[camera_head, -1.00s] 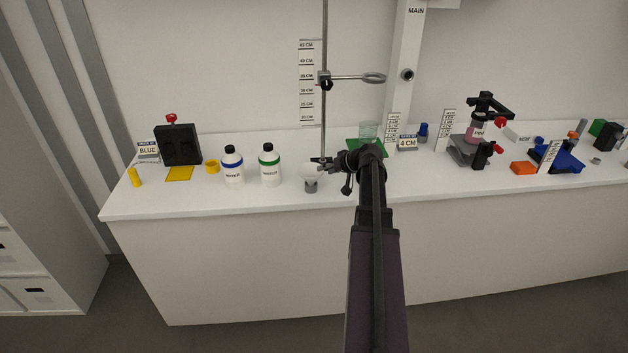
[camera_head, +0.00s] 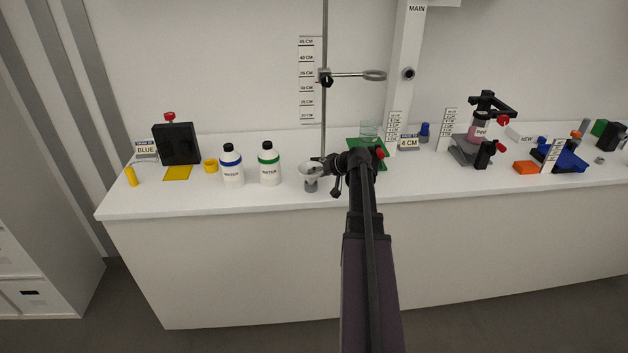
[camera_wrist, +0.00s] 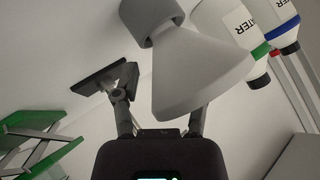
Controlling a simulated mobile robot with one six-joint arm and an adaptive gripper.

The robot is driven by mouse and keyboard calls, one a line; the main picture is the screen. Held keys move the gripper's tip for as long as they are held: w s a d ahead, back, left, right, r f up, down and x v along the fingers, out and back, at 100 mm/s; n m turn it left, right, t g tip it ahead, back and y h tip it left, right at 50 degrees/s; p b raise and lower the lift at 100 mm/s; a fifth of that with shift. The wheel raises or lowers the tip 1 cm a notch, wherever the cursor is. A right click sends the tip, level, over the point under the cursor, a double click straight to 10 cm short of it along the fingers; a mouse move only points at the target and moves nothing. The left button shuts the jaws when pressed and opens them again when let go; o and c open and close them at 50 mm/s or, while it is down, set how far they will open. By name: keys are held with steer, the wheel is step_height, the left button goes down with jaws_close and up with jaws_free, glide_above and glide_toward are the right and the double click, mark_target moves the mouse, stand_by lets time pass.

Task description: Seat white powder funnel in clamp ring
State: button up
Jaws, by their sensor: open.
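The white powder funnel (camera_head: 311,169) stands wide mouth up in a small grey holder (camera_head: 311,186) near the front of the bench. In the wrist view the funnel (camera_wrist: 203,62) looms large, with the grey holder (camera_wrist: 152,18) at its narrow end. My gripper (camera_head: 322,161) is open beside the funnel's rim, on its right and far side. In the wrist view one finger of my gripper (camera_wrist: 155,92) is clear left of the funnel; the other is partly hidden behind it. Contact cannot be told. The clamp ring (camera_head: 374,75) is empty, high on the stand rod (camera_head: 324,110).
Two water bottles, blue-banded (camera_head: 232,168) and green-banded (camera_head: 269,166), stand left of the funnel. A green platform (camera_head: 358,146) with a clear beaker (camera_head: 369,129) is behind my wrist. A height scale (camera_head: 306,80) stands beside the rod.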

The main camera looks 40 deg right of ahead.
steer(key=shift+c, duration=0.2)
stand_by(0.4)
jaws_close()
